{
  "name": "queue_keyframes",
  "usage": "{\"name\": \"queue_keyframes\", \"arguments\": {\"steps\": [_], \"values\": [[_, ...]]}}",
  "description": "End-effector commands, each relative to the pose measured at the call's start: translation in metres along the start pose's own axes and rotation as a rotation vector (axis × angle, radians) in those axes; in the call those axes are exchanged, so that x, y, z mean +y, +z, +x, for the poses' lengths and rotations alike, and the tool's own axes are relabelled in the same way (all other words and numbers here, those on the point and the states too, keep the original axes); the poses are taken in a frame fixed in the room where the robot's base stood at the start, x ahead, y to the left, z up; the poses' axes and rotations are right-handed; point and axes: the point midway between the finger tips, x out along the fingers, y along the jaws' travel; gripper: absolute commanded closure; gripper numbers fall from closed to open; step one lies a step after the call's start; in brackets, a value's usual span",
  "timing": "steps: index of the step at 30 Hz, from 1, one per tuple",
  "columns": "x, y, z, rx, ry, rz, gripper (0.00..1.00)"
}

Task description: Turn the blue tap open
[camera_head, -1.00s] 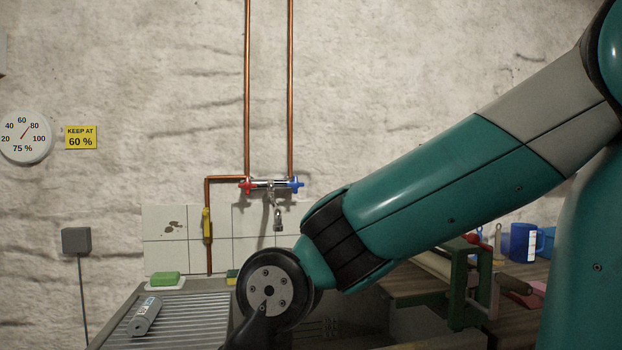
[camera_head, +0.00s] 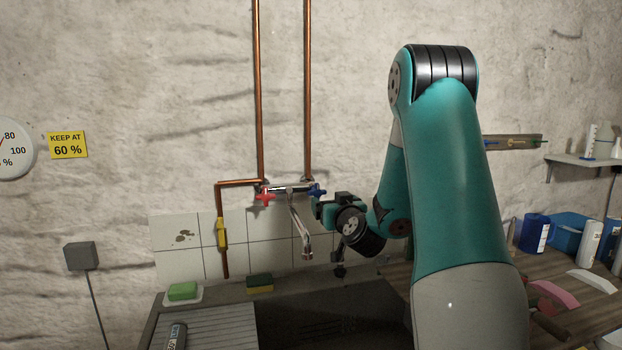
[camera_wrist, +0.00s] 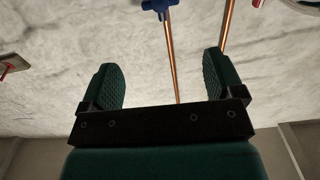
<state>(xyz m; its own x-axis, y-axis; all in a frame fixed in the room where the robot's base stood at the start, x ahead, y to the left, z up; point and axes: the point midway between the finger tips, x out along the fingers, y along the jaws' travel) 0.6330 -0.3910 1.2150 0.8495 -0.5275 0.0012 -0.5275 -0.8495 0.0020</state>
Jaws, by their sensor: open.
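The blue tap handle (camera_head: 317,190) is on the right end of a chrome wall mixer (camera_head: 290,189), and the red tap handle (camera_head: 264,197) is on its left end. A chrome spout (camera_head: 301,228) hangs down between them. My gripper (camera_head: 321,208) is close to the blue handle, just below and right of it. In the wrist view my gripper (camera_wrist: 163,72) is open with nothing between its fingers. The blue handle (camera_wrist: 159,6) lies beyond the fingertips at the top edge, roughly centred between them. Its full shape is cut off there.
Copper pipes (camera_head: 259,100) run up the rough wall. A yellow valve lever (camera_head: 222,232) is left of the mixer. Below are a sink, a green soap (camera_head: 183,291) and a sponge (camera_head: 260,282). A blue mug (camera_head: 535,233) and bottles stand right, behind my arm.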

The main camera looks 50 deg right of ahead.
Motion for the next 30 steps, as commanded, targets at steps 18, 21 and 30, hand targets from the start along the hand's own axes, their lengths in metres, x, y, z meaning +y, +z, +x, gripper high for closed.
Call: {"name": "queue_keyframes", "arguments": {"steps": [18, 21, 30], "values": [[-0.004, -0.007, 0.108, -0.002, -0.008, 0.001, 0.13], [-0.004, -0.006, 0.127, -0.001, -0.007, 0.0, 0.13], [-0.003, -0.001, 0.159, -0.001, -0.006, 0.002, 0.13]]}}
